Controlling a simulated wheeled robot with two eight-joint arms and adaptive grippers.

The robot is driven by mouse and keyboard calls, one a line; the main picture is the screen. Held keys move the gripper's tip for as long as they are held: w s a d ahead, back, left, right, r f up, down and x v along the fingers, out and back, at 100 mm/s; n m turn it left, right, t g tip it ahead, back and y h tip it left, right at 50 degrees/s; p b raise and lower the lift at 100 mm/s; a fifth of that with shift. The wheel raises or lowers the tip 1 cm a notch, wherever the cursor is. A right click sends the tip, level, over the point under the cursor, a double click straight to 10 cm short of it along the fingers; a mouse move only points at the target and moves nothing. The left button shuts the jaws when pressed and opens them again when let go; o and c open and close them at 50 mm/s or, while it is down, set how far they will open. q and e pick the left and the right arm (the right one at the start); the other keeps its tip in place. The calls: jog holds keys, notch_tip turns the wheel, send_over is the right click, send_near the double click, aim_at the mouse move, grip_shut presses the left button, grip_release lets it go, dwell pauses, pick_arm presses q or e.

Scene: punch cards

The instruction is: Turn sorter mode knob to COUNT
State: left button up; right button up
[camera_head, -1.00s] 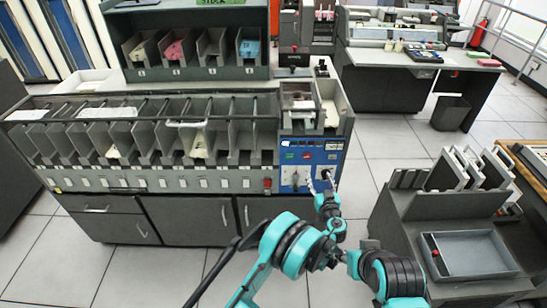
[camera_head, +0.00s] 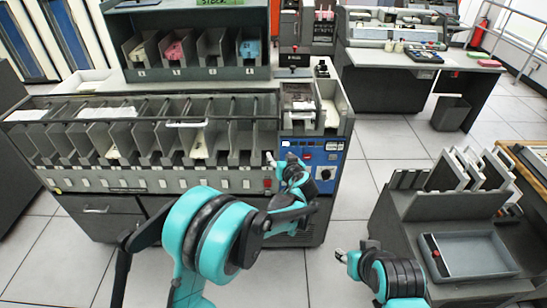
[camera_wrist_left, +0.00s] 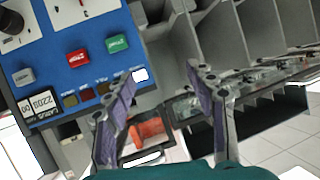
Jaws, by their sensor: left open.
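The sorter's blue control panel (camera_head: 329,154) is at the right end of the long grey machine in the head view. A dark knob (camera_head: 326,173) on a white plate shows at its right. My left gripper (camera_head: 279,158) is in front of the panel's left edge and hides part of it. In the left wrist view the panel (camera_wrist_left: 45,75) fills the upper left, with a black knob (camera_wrist_left: 12,21) at the corner. My left gripper (camera_wrist_left: 162,104) is open and empty, clear of that knob. The knob's labels are unreadable. My right gripper (camera_head: 346,256) is low, away from the sorter; its jaws are unclear.
Grey sorter pockets (camera_head: 150,140) run left of the panel. Red (camera_wrist_left: 78,58) and green (camera_wrist_left: 117,44) buttons are near the left fingers. A dark cart with a grey tray (camera_head: 470,256) stands at the right. Open floor lies between cart and sorter.

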pick_arm(q)
jog(key=shift+s+a+r+g, duration=0.15)
jog(key=shift+s+a+r, duration=0.25)
jog(key=shift+a, duration=0.25)
jog(key=shift+s+a+r+g, duration=0.15)
jog(key=shift+s+a+r, duration=0.25)
jog(key=shift+a, duration=0.2)
jog(key=s+a+r+g, duration=0.3)
jog(key=s+a+r, duration=0.2)
jog(key=s+a, duration=0.8)
jog(key=s+a+f+g+h, duration=0.1)
jog(key=s, duration=1)
jog(key=s+a+f+m+g+h, duration=0.1)
jog(key=s+f+h, duration=0.1)
jog(key=s, duration=1)
jog(key=shift+f+h, duration=0.3)
jog(key=shift+w, duration=0.1)
pick_arm(e)
jog(key=shift+c, duration=0.3)
